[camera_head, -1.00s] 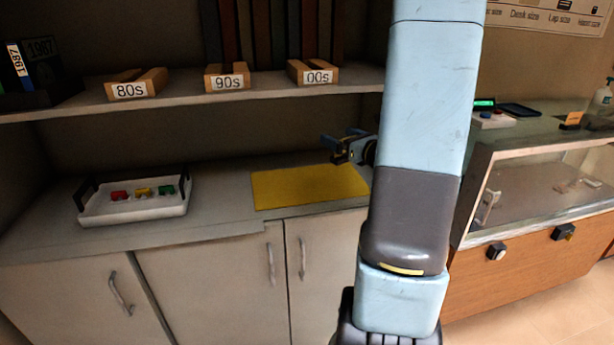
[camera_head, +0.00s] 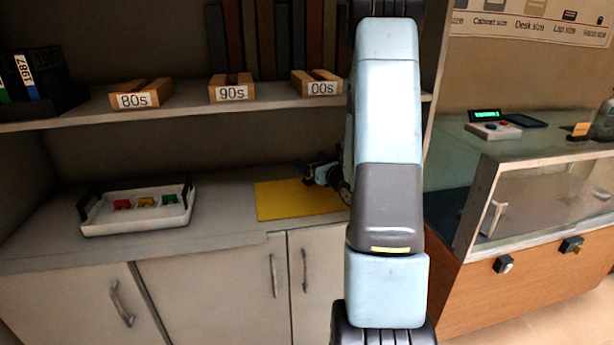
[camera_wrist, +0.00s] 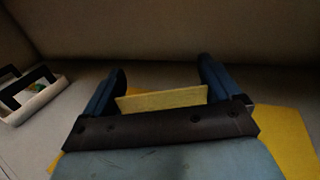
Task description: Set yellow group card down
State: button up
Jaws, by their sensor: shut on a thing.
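My gripper (camera_head: 308,174) is low over the far part of the yellow mat (camera_head: 285,205) on the counter. In the wrist view its two fingers (camera_wrist: 161,75) are shut on a pale yellow card (camera_wrist: 162,100), which spans the space between them. The yellow mat shows behind and beside the gripper in the wrist view (camera_wrist: 286,140). In the head view the card is too small and hidden by the gripper to make out. I cannot tell if its lower edge touches the mat.
A white tray (camera_head: 100,229) with black handles, holding small red, yellow and green pieces, stands left of the mat. A shelf (camera_head: 190,103) above carries wooden blocks labelled 80s, 90s and 00s. A glass display case (camera_head: 530,190) stands at the right. Bare counter lies between tray and mat.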

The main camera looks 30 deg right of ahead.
jog(key=shift+w+a+f, duration=0.2)
jog(key=shift+w+f, duration=0.7)
jog(key=shift+f, duration=1.8)
jog(key=o, duration=0.7)
jog(key=shift+o, duration=0.2)
